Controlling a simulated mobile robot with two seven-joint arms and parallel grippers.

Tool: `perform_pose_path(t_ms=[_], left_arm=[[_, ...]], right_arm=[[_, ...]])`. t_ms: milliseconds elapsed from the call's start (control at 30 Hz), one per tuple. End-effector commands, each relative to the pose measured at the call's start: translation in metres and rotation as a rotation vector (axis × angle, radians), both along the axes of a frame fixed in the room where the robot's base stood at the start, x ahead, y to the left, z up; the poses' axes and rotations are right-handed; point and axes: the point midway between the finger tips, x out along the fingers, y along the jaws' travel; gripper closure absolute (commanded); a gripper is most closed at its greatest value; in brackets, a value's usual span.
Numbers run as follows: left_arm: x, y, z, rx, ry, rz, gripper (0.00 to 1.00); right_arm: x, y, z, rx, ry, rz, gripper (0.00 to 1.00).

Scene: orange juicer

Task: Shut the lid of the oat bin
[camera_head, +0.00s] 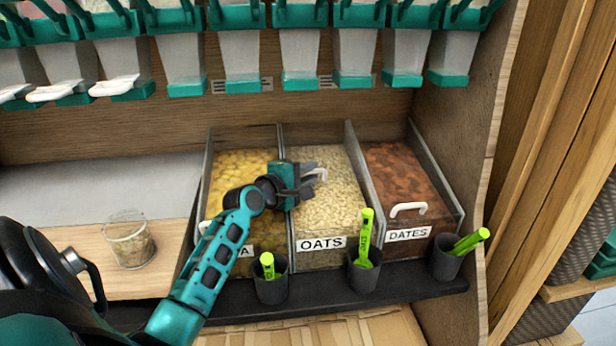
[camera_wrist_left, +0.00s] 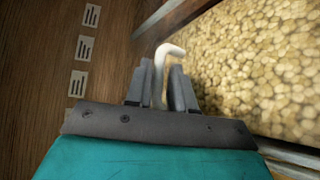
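The oat bin (camera_head: 321,243) is the middle of three bins, with an OATS label on its front and pale oats inside. Its clear lid is hard to make out. The lid's white handle (camera_head: 320,173) stands well behind the front label, so the lid looks raised. My left gripper (camera_head: 308,183) is over the bin's left side at this handle. In the left wrist view the white handle (camera_wrist_left: 170,50) runs down between the gripper's close-set fingers (camera_wrist_left: 160,90), which appear shut on it. My right gripper is not in view.
The dates bin (camera_head: 408,235) on the right has its white handle low at the front. Dark cups (camera_head: 271,287) with green scoops stand along the front ledge. A glass (camera_head: 130,240) stands on the counter at left. Teal-ended dispensers (camera_head: 300,80) hang above.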

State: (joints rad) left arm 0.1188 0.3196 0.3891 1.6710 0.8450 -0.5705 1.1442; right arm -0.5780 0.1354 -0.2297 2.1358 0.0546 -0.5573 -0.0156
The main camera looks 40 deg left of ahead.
Motion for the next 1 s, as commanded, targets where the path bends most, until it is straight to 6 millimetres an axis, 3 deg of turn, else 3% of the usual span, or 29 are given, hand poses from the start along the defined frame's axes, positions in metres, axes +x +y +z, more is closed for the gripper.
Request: perform_pose_path(t_ms=[300,567,1000], left_arm=[[0.0025,0.0002,0.0002,0.0,-0.001,0.0,0.77],[0.0022,0.0002,0.0,0.0,0.0,0.0,1.0],[0.0018,-0.0003,-0.0002,0.0,0.0,0.0,1.0]], right_arm=[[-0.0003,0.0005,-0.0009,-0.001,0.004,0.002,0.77],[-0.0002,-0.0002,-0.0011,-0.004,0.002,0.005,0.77],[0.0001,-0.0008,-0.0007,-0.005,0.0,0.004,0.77]])
